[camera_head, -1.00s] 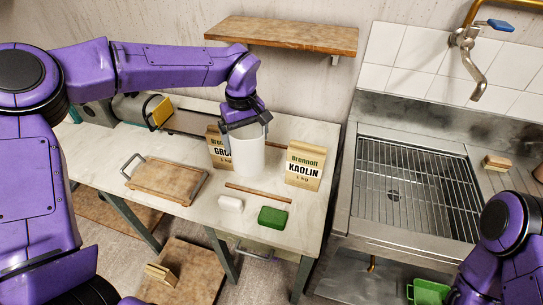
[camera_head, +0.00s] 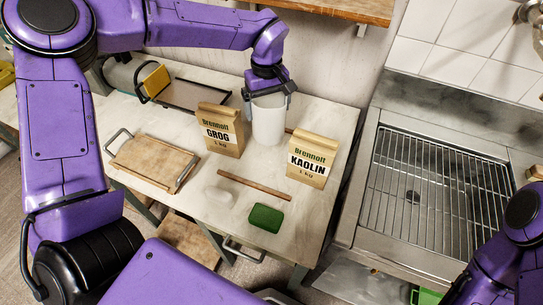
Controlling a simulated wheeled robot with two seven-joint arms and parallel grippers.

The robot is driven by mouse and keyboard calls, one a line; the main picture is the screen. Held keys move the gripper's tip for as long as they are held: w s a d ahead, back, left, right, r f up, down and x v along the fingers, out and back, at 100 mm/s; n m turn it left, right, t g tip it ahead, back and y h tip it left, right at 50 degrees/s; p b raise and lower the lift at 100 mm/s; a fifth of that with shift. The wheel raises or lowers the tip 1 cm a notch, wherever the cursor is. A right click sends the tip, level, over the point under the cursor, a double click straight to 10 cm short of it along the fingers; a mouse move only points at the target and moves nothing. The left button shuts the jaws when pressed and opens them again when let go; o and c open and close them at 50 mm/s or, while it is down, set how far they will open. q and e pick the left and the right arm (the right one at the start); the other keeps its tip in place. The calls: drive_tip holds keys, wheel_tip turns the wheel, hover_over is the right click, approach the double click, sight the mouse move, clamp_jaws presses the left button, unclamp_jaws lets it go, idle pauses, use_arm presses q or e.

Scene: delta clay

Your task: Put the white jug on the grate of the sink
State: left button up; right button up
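The white jug (camera_head: 268,122) is upright above the left worktable, between and behind the GROG and KAOLIN bags. My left gripper (camera_head: 268,93) comes down on it from above, with its fingers on either side of the jug's top, shut on it. I cannot tell whether the jug's base clears the tabletop.
The GROG bag (camera_head: 221,130) and KAOLIN bag (camera_head: 312,160) flank the jug. A wooden stick (camera_head: 254,186), white block (camera_head: 219,196) and green block (camera_head: 267,217) lie in front. A wooden board (camera_head: 152,163) lies left. A shelf (camera_head: 340,8) hangs above.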

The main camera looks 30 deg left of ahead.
use_arm(q)
wheel_tip(320, 180, down, 10)
drive_tip(key=shift+r+p, duration=0.1)
drive_tip(key=shift+p, duration=0.75)
drive_tip(key=shift+w+f, duration=0.1)
drive_tip(key=shift+f, duration=0.2)
drive_tip(key=o, duration=0.7)
drive_tip(key=shift+f, duration=0.1)
